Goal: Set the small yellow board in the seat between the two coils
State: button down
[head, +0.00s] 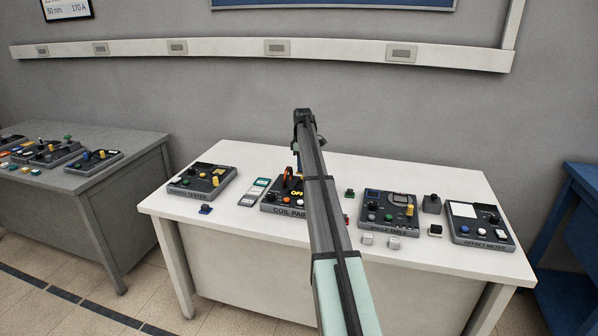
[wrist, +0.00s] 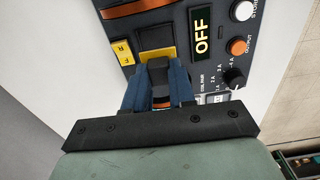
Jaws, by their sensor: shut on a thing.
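The coil pair unit (head: 285,212) stands mid-table, partly hidden by my arm; its dark top also shows in the wrist view (wrist: 205,78). One orange coil (wrist: 130,10) crosses the top of the wrist view, and a bit of orange, seemingly the other coil (wrist: 161,103), shows between my fingers. My gripper (wrist: 158,88) is over the unit with its blue fingers shut on a dark grip. The small yellow board (wrist: 157,53) appears just beyond the fingertips, beside a dark square between the coils. I cannot tell whether it touches the seat. The head view hides the board.
The unit's OFF display (wrist: 202,33), orange button (wrist: 238,47) and black knob (wrist: 234,78) lie right of the fingers. A tester (head: 202,180) stands at left, an angle table unit (head: 388,212) and offset meter (head: 478,224) at right. Small blocks lie along the white table (head: 450,262).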

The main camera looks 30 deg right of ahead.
jog(key=shift+w+d, duration=0.1)
jog(key=shift+d, duration=0.05)
jog(key=shift+f, duration=2.8)
jog(key=shift+f, duration=0.5)
dwell(0.3)
jog(key=c, duration=0.9)
grip_release()
jog(key=shift+o, duration=0.6)
jog(key=o, duration=0.4)
jog(key=shift+r, duration=0.1)
